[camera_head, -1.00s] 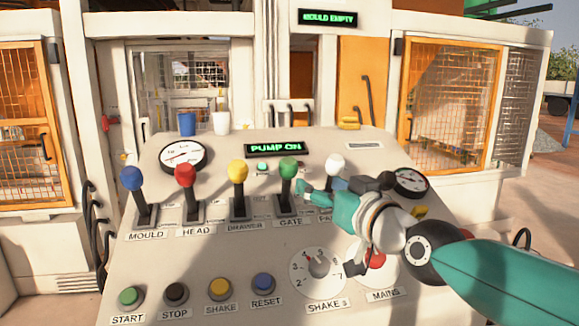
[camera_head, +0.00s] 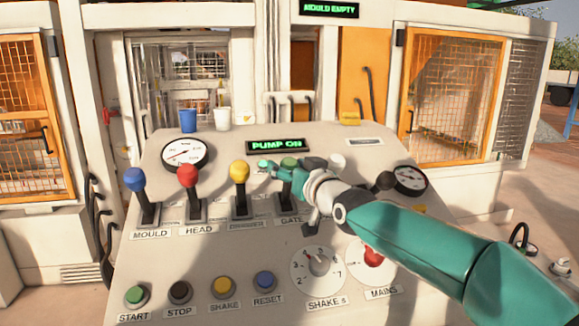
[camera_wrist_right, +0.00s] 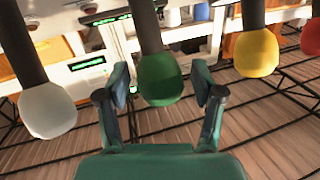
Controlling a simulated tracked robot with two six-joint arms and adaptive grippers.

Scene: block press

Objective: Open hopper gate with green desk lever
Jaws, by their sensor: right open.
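The green lever (camera_head: 289,163) stands on the sloped desk above its GATE label, between the yellow and white levers. My right gripper (camera_head: 272,170) is at its knob and covers part of the lever in the head view. In the right wrist view the green knob (camera_wrist_right: 161,80) sits between the two fingertips of my open right gripper (camera_wrist_right: 162,86), with gaps at both sides. The lever looks upright. The hopper gate cannot be made out. My left gripper is not in view.
The yellow lever (camera_head: 239,173) stands close on the left and the white lever (camera_head: 337,163) close on the right. Red (camera_head: 188,177) and blue (camera_head: 136,181) levers stand farther left. Blue (camera_head: 187,121) and white cups sit at the desk's back edge. Displays read PUMP ON and MOULD EMPTY.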

